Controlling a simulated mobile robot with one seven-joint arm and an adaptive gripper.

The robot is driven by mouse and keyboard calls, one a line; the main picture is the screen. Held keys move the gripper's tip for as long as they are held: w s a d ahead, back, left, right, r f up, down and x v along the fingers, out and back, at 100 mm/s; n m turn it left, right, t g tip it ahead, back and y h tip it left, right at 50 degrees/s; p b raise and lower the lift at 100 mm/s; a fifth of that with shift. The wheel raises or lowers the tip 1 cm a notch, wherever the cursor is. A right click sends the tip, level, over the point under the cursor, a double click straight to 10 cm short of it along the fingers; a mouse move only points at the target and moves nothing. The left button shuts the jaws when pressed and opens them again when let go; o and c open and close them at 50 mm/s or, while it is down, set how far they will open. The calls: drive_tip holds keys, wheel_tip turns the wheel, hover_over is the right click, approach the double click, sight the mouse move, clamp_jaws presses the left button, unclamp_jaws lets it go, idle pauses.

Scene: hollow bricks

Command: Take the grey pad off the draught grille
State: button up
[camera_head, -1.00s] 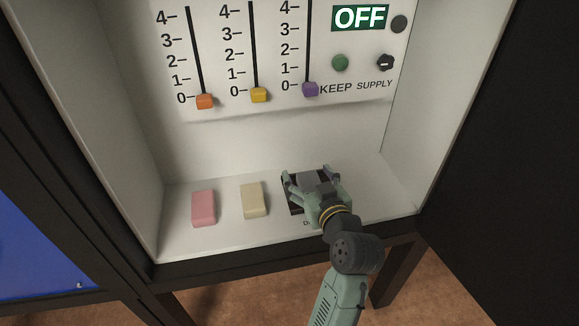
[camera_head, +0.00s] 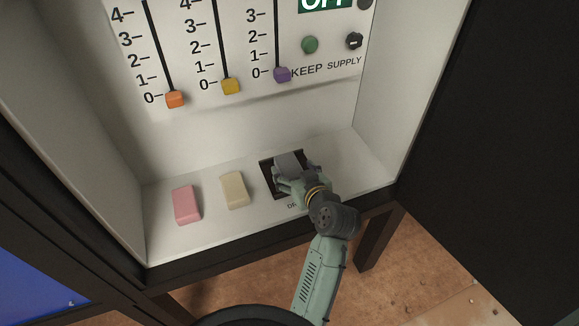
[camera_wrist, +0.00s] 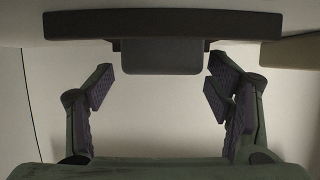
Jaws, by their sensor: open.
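The draught grille (camera_head: 268,181) is a dark square on the cabinet's white floor, partly hidden by my gripper. The grey pad (camera_head: 288,161) is over it, at the far side of my gripper. In the wrist view the grey pad (camera_wrist: 160,57) is a dark block in front of the grille's dark bar (camera_wrist: 160,24). My gripper (camera_head: 293,174) is open over the grille. In the wrist view my gripper (camera_wrist: 163,78) has one finger on each side of the pad, with a visible gap on both sides.
A pink block (camera_head: 186,204) and a beige block (camera_head: 234,190) stand left of the grille. The back panel has orange (camera_head: 175,99), yellow (camera_head: 231,86) and purple (camera_head: 282,74) sliders, all at 0. Cabinet walls flank the floor, and a dark door (camera_head: 490,130) is on the right.

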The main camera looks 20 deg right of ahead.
sight(287, 164)
drive_tip(key=shift+x, duration=1.45)
drive_tip(key=shift+a, duration=0.1)
drive_tip(key=shift+c, duration=0.3)
drive_tip(key=shift+r, duration=0.1)
drive_tip(key=c, duration=1.1)
